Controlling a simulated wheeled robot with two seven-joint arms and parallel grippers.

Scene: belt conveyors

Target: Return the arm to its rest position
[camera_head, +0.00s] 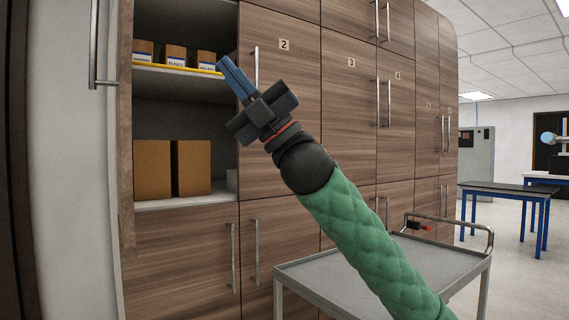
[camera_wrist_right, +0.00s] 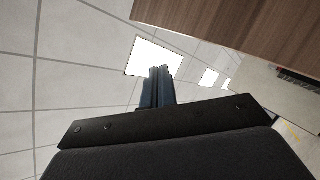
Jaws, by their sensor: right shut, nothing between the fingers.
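My right arm, in a green padded sleeve, reaches up from the lower right in the head view. Its right gripper (camera_head: 228,66) is raised in front of the cabinet, with its blue fingers shut and nothing between them. The fingertips show in front of the right end of the upper open shelf, close to door 2; whether they touch anything I cannot tell. In the right wrist view the shut fingers (camera_wrist_right: 158,88) point toward the ceiling and a light panel. My left gripper is in neither view.
The wooden cabinet (camera_head: 290,130) has an open bay with small labelled boxes (camera_head: 175,55) on the upper shelf and cardboard boxes (camera_head: 153,168) below. A grey cart (camera_head: 330,275) with a red and black item (camera_head: 420,226) stands beneath my arm. A blue-legged table (camera_head: 505,190) is at right.

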